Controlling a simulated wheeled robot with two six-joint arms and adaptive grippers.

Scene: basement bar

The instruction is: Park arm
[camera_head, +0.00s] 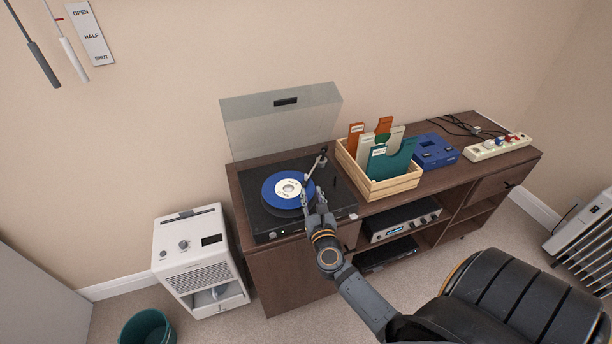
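My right gripper (312,193) reaches in from the lower right over the right side of the turntable (265,226). Its two fingertips look apart, with nothing seen between them. They are close to the free end of the tonearm (315,170); whether they touch it I cannot tell. A blue record (271,194) with a white label lies on the platter, just left of the gripper. The turntable's clear lid (285,125) stands raised behind. My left gripper is not in view.
The turntable stands on a brown wooden cabinet (420,196). Right of it are a wooden crate of record sleeves (378,190), a blue box (435,151) and a power strip (497,147). A white dehumidifier-like unit (197,262) and green bin (147,329) stand on the floor left.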

